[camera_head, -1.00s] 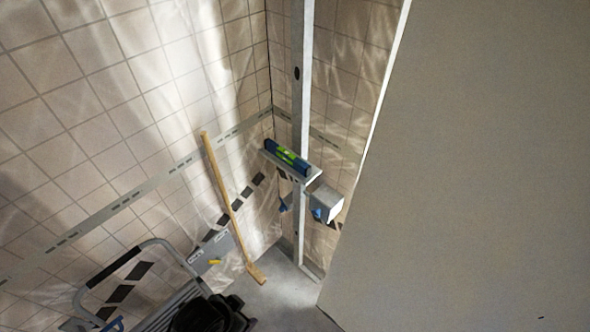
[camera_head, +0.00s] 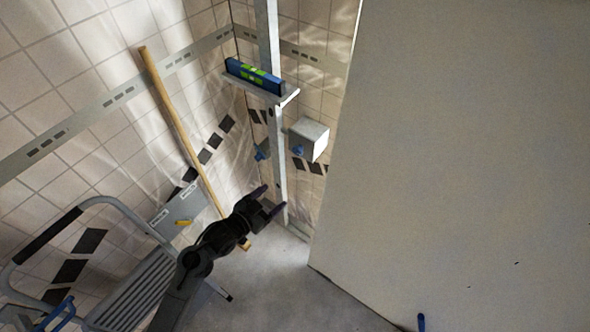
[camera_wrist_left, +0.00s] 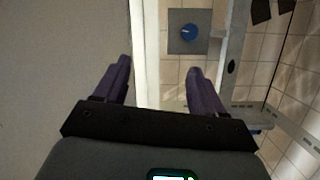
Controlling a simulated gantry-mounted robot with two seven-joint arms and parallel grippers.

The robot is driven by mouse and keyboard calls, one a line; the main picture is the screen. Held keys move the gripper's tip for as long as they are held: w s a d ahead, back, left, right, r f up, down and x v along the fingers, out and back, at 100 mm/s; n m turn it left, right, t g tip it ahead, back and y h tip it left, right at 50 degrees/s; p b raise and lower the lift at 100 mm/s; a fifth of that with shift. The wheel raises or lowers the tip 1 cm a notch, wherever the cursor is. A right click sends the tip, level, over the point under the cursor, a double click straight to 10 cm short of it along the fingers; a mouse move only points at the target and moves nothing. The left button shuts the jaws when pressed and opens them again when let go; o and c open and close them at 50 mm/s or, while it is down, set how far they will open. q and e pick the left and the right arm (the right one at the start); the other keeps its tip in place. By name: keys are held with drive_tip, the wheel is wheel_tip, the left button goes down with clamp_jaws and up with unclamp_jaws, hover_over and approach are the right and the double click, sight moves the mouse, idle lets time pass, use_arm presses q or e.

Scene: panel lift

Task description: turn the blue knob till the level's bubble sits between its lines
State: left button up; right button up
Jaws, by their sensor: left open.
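The blue level (camera_head: 255,76) with a green vial lies on a shelf (camera_head: 286,97) on the metal post. Its bubble is too small to make out. A blue knob (camera_head: 298,150) sits on a pale box (camera_head: 312,137) right of the post. The left wrist view shows a blue knob (camera_wrist_left: 188,31) on a square grey face, beyond the fingertips. Another small blue part (camera_head: 262,152) shows left of the post, below the shelf. My left gripper (camera_head: 273,199) is open and empty, below the box and apart from it. It also shows in the left wrist view (camera_wrist_left: 158,64). My right gripper is out of view.
A large grey panel (camera_head: 460,150) fills the right side. A wooden pole (camera_head: 180,120) leans on the tiled wall at left. A step ladder (camera_head: 135,290) and a grey box with a yellow part (camera_head: 178,215) stand lower left. The floor (camera_head: 275,290) near the post is clear.

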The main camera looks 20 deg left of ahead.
use_arm(q)
drive_tip(key=w+a+f+t+b, duration=0.2)
drive_tip(key=w+a+f+b, duration=0.1)
drive_tip(key=w+f+b, duration=0.65)
drive_tip(key=t+b, duration=0.1)
drive_tip(key=b, duration=0.7)
approach(297, 151)
drive_tip(key=b+x, duration=0.1)
drive_tip(key=x, duration=0.3)
drive_tip(key=b+x, duration=0.1)
drive_tip(key=x, duration=0.4)
drive_tip(key=shift+w+f+b, duration=0.1)
drive_tip(key=shift+f+b, duration=0.1)
drive_tip(key=shift+b, duration=0.1)
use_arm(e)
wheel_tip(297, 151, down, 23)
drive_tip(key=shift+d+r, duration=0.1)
